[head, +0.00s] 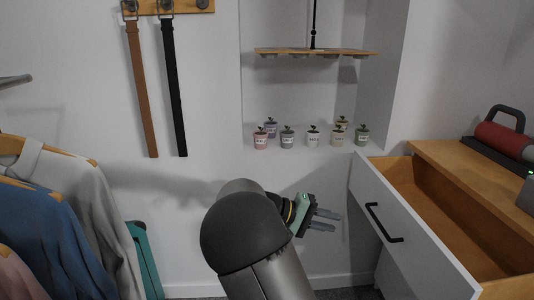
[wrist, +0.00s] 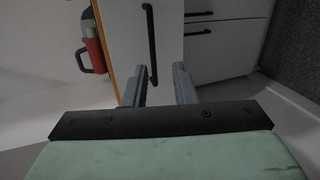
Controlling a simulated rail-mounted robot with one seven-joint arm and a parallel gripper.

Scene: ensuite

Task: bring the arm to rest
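My gripper (head: 326,219) is at the end of my arm, in front of the white wall and left of the open drawer. In the wrist view its two grey fingers (wrist: 160,84) stand apart with nothing between them. The open drawer (head: 402,232) has a white front with a black handle (head: 383,222), and its wooden inside looks empty where visible. The fingers look clear of the drawer front in the head view. A dark handle (wrist: 149,45) shows behind the gap between the fingers in the wrist view.
Several small potted plants (head: 313,136) stand in the wall niche. Two belts (head: 174,90) hang on the wall. Clothes (head: 70,220) hang at the left. A red and black object (head: 500,137) lies on the wooden top at the right.

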